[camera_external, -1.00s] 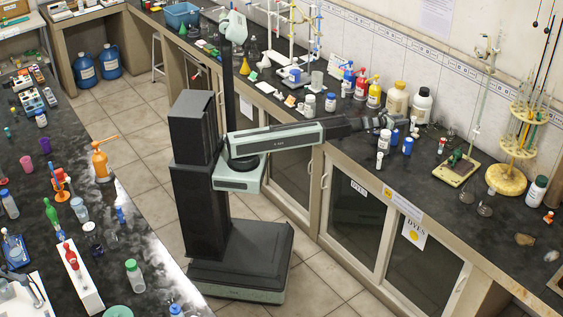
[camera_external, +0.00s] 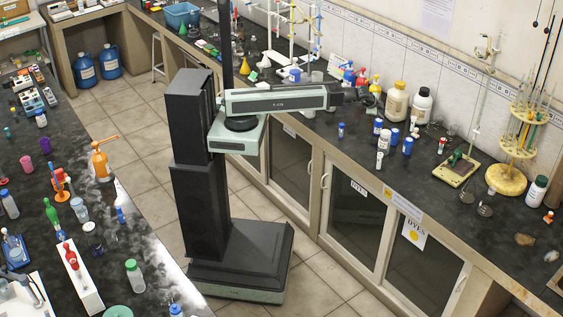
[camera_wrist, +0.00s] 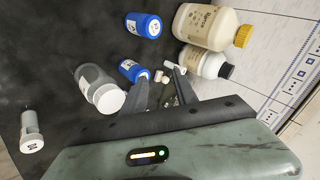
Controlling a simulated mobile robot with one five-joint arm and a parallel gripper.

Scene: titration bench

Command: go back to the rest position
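My arm extends over the bench in the external view, retracted and raised. Bench items show beyond and below the fingers. Two blue bottles (camera_wrist: 143,24) (camera_wrist: 131,69) and a white-lidded bottle (camera_wrist: 108,98) lie in view near the left finger.
Large cream bottles (camera_external: 396,102) (camera_external: 421,106) stand on the dark bench, with small blue bottles (camera_external: 408,146) and a white bottle (camera_external: 384,140) in front. A small white-topped vial (camera_wrist: 31,135) stands apart. A burette stand (camera_external: 457,168) is farther right. Tiled floor (camera_external: 140,176) is clear left of my base.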

